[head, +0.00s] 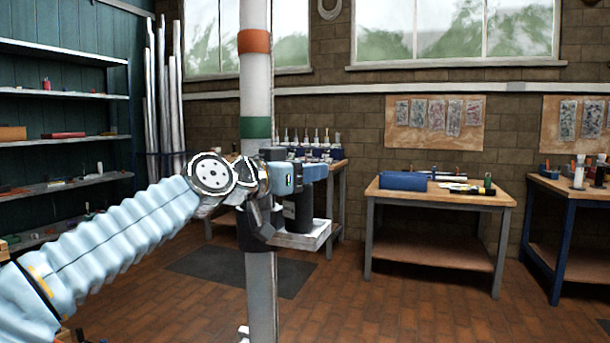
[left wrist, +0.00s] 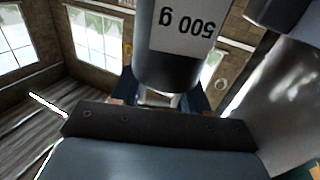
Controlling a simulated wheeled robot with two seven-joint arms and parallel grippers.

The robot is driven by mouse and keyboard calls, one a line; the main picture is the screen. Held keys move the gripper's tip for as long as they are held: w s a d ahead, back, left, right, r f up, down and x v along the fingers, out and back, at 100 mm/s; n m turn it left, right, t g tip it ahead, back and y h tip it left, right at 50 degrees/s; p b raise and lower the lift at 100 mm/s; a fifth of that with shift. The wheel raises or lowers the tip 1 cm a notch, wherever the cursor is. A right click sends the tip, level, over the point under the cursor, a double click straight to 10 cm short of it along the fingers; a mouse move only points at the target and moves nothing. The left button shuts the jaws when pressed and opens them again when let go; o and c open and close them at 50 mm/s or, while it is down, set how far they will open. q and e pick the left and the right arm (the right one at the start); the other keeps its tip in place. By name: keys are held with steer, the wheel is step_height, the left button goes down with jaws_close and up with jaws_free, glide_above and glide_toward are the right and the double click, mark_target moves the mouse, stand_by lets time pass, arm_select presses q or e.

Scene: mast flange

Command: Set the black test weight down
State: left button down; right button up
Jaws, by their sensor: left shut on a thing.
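The black test weight (head: 303,211) hangs upright under my left gripper (head: 314,173), close beside the mast (head: 257,85). It sits over a small pale shelf (head: 300,238) fixed to the mast; I cannot tell whether its base touches the shelf. In the left wrist view the weight (left wrist: 168,74) fills the upper middle, with a white "500 g" label upside down. My left gripper (left wrist: 160,98) shows there with blue fingers either side of the weight's narrow top, shut on it. My right gripper is in neither view.
The mast has an orange band, a green band and a black collar. A workbench (head: 440,196) with a blue case (head: 404,181) stands behind to the right. Shelves (head: 70,143) line the left wall. A dark mat (head: 215,267) lies on the brick floor.

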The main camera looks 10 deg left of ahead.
arm_select(q)
steer(key=shift+r, duration=0.1)
steer(key=c, duration=1)
jaws_free()
steer(key=shift+f, duration=0.2)
steer(key=o, duration=0.4)
steer(key=shift+o, duration=0.2)
steer(key=shift+r, duration=0.1)
steer(key=b+v, duration=0.5)
steer(key=v, duration=0.7)
steer(key=shift+b, duration=0.4)
